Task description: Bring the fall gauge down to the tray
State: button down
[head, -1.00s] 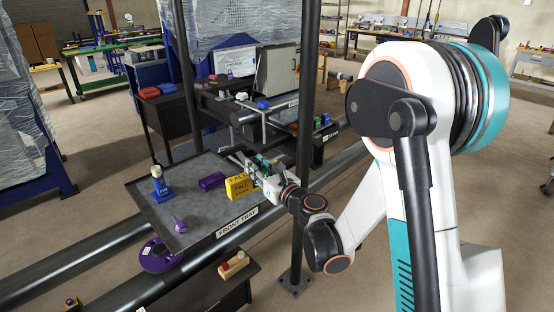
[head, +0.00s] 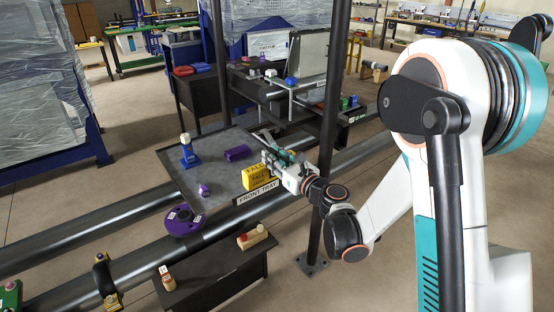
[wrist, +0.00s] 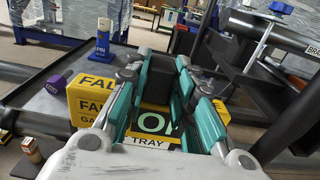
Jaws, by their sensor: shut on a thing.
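The fall gauge (head: 258,178) is a yellow block with dark lettering, over the front edge of the front tray (head: 217,158) in the head view. In the wrist view the gauge (wrist: 92,103) shows left of and behind my fingers, which hide part of it. My gripper (head: 275,156) is shut on the gauge; in the wrist view the teal finger pads (wrist: 160,75) close on a dark part between them. Whether the gauge's underside touches the tray cannot be told. The grey tray carries a white front label.
A dark upright post (head: 328,130) rises just right of my gripper. A purple disc (head: 184,220) lies in front of the tray.

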jog(key=x, duration=1)
jog(key=shift+w+a+f, duration=0.2)
jog(key=shift+w+f, duration=0.1)
jog(key=shift+f, duration=0.1)
jog(key=shift+f, duration=1.95)
dwell(1.3)
jog(key=c, duration=1.3)
grip_release()
jog(key=shift+v, duration=4.55)
